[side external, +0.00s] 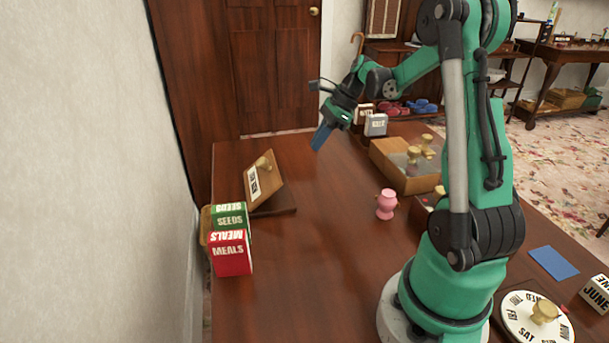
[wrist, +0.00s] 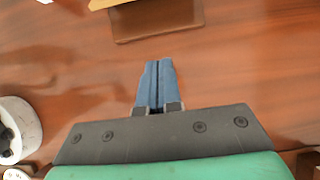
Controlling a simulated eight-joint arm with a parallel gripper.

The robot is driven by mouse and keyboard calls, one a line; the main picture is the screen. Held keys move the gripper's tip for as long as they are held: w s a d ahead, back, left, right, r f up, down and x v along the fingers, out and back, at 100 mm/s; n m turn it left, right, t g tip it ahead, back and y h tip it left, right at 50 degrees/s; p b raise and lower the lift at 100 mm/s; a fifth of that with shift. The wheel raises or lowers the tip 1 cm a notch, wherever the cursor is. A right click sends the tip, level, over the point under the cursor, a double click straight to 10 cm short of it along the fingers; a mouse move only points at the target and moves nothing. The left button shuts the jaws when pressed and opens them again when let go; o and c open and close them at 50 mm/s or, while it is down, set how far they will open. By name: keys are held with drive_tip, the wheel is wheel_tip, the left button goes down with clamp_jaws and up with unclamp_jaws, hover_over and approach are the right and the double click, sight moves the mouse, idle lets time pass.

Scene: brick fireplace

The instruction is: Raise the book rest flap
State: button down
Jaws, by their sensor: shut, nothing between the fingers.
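The book rest stands on the left part of the table in the side view. Its light wooden flap (side external: 268,188) is tilted above a dark base board (side external: 275,208) and carries a white label and a pale knob (side external: 263,164). In the wrist view the base board (wrist: 158,24) shows at the top, with only a tan edge of the flap (wrist: 110,3). My gripper (side external: 321,138) is above the table, to the right of the book rest and apart from it. Its blue fingers (wrist: 158,64) are together and empty.
Green and red boxes marked SEEDS (side external: 230,217) and MEALS (side external: 231,255) stand near the book rest at the table's left edge. A pink cup-like piece (side external: 386,204) stands mid-table. Bare tabletop separates my gripper from the book rest.

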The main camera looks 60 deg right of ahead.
sight(289, 185)
drive_tip(key=x, duration=0.9)
drive_tip(key=shift+w+a+f, duration=0.1)
drive_tip(key=shift+a+f, duration=0.05)
drive_tip(key=shift+f, duration=0.05)
drive_tip(key=r, duration=0.1)
drive_tip(key=w+a+r, duration=0.1)
drive_tip(key=shift+w+a+r, duration=0.2)
drive_tip(key=shift+r, duration=0.1)
drive_tip(key=shift+w+a+r, duration=0.15)
drive_tip(key=shift+w+r, duration=0.05)
drive_tip(key=shift+r, duration=0.15)
drive_tip(key=shift+a+r, duration=0.1)
